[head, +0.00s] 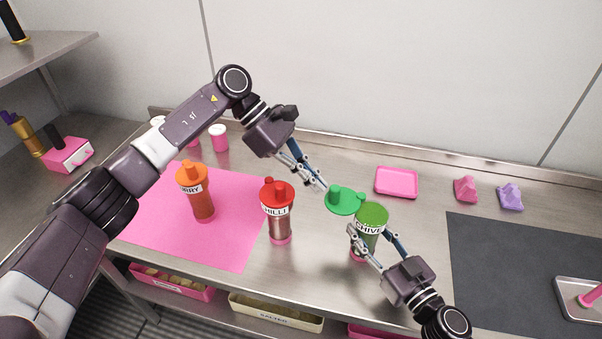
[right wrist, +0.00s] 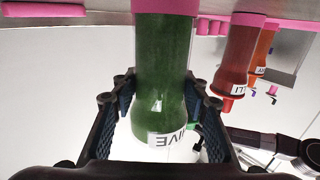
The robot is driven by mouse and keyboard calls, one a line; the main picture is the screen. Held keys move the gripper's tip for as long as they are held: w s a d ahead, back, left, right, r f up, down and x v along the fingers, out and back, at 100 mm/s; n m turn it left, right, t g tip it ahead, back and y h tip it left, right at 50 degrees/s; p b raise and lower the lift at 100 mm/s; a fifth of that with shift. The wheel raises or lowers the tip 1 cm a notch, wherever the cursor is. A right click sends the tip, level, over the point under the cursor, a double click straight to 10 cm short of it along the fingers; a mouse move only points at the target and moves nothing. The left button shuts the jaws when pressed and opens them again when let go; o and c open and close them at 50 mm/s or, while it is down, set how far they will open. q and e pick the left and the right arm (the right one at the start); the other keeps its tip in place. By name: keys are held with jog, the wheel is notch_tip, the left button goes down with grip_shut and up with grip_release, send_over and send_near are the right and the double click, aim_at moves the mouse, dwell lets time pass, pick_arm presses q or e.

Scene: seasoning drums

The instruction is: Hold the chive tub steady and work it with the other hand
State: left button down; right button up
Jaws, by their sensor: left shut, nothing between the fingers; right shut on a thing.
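The chive tub (head: 366,234) is green with a white label and a pink foot. It stands near the middle of the counter, with its dark green top (head: 372,213) showing. My right gripper (head: 370,244) is shut around its body; the right wrist view shows the tub (right wrist: 165,75) between the two finger pads. A brighter green lid (head: 345,200) with a knob is off the top, just left of it; I cannot tell whether it touches the tub. My left gripper (head: 318,186) is shut and empty, its tips just left of and above the lid.
The chilli tub (head: 278,226) and the curry tub (head: 203,205) stand left, near the pink mat (head: 235,240). A pink tray (head: 396,182) lies behind the chive tub. Pink and purple pieces (head: 466,189) lie right, behind a dark mat (head: 520,260). Labelled bins (head: 275,312) sit below the counter.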

pick_arm(q)
jog(key=shift+s+f+n+t, duration=0.1)
jog(key=shift+s+n+t, duration=0.15)
jog(key=shift+n+t, duration=0.5)
dwell(0.3)
jog(key=shift+s+d+n+t, duration=0.15)
jog(key=shift+s+n+t, duration=0.15)
jog(key=shift+n, duration=0.25)
jog(key=shift+s+d+n+t, duration=0.15)
jog(key=shift+s+n+t, duration=0.15)
jog(key=shift+s, duration=0.25)
jog(key=s+d+n+t, duration=0.4)
jog(key=s+d+n, duration=0.2)
jog(key=d, duration=0.4)
jog(key=shift+s+y, duration=0.3)
jog(key=shift+s, duration=0.45)
jog(key=shift+w+a, duration=0.1)
dwell(1.2)
jog(key=shift+w+a, duration=0.15)
jog(key=shift+w, duration=0.7)
